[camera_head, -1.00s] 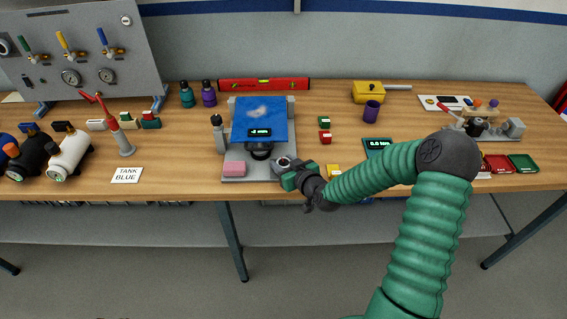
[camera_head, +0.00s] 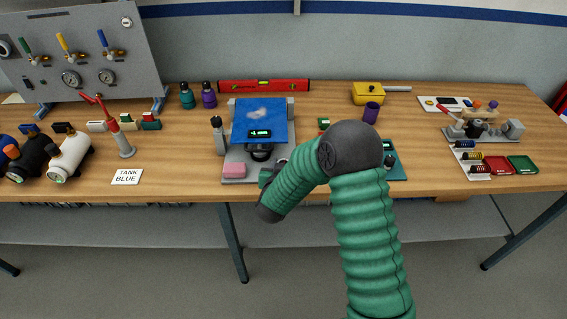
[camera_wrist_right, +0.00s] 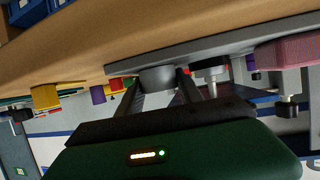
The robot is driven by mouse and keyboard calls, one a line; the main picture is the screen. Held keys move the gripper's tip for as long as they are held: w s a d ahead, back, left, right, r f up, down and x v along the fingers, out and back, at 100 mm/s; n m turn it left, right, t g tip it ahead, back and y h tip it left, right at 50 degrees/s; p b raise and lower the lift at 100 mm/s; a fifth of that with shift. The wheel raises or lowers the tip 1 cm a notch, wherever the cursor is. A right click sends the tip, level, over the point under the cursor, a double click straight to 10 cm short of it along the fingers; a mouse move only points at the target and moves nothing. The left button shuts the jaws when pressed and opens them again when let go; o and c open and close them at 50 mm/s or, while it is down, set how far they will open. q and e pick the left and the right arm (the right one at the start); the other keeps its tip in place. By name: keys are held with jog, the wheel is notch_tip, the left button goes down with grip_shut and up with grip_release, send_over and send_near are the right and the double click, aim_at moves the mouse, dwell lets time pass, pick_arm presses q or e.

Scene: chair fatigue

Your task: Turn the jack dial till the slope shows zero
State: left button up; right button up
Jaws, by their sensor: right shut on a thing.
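A grey jack base (camera_head: 231,155) stands near the bench's front edge, with a blue tilting plate (camera_head: 260,115) on top. A small dark display (camera_head: 260,133) shows at the plate's front, its figure too small to read surely. A black round part (camera_head: 260,152) sits below the plate. The grey jack dial (camera_wrist_right: 157,78) lies between my right gripper's fingers (camera_wrist_right: 160,88) in the wrist view, and the gripper is shut on it. In the head view my right gripper (camera_head: 270,176) is at the base's front right corner, mostly hidden by my arm. My left gripper is not in view.
A pink block (camera_head: 234,170) sits on the base's front left. A purple cup (camera_head: 371,112) stands to the right. The bench before the tank label is clear.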

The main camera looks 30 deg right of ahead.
jog(key=m+g+h, duration=0.1)
jog(key=m+g+h+p, duration=0.1)
jog(key=shift+w+a+r+m+p, duration=0.1)
jog(key=shift+r+m+p, duration=0.1)
jog(key=shift+m+p, duration=0.1)
jog(key=shift+f+m+g+h+p, duration=0.1)
jog(key=shift+m+g+h+p, duration=0.6)
jog(key=shift+m+g, duration=0.45)
jog(key=o, duration=1.4)
jog(key=shift+f, duration=0.1)
jog(key=v, duration=1.7)
jog(key=shift+w+b, duration=0.25)
jog(key=shift+b, duration=0.05)
